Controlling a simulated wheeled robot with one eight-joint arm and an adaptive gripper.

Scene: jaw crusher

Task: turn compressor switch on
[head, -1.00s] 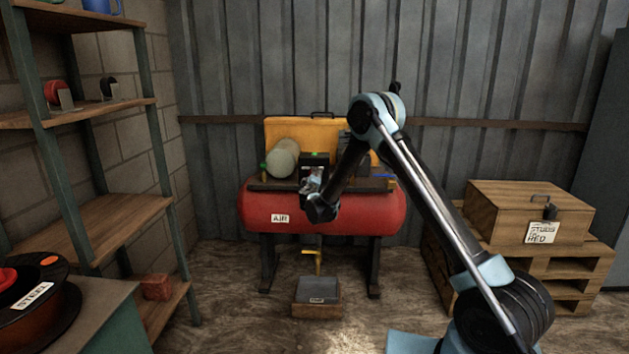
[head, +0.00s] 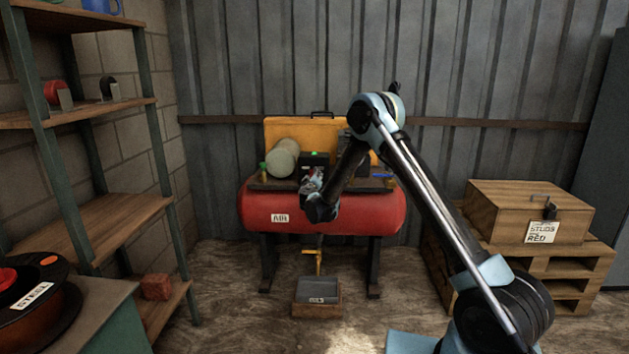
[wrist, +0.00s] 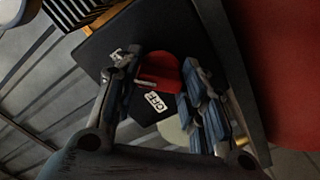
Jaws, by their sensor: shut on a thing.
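The red air compressor (head: 350,212) stands against the back wall in the head view. My gripper (head: 312,178) is at the front of this box. In the wrist view, my gripper (wrist: 158,75) has its fingers on both sides of a red switch knob (wrist: 158,70) and is shut on it. The knob is on the dark box face (wrist: 120,45). A white label (wrist: 157,101) beside the knob appears to read OFF. My fingers hide the knob in the head view.
A grey-green cylinder (head: 283,158) and a yellow panel (head: 290,128) are by the switch box. A small box (head: 317,309) lies on the floor below the tank. Shelves (head: 95,210) stand left; a wooden crate (head: 515,205) on pallets stands right.

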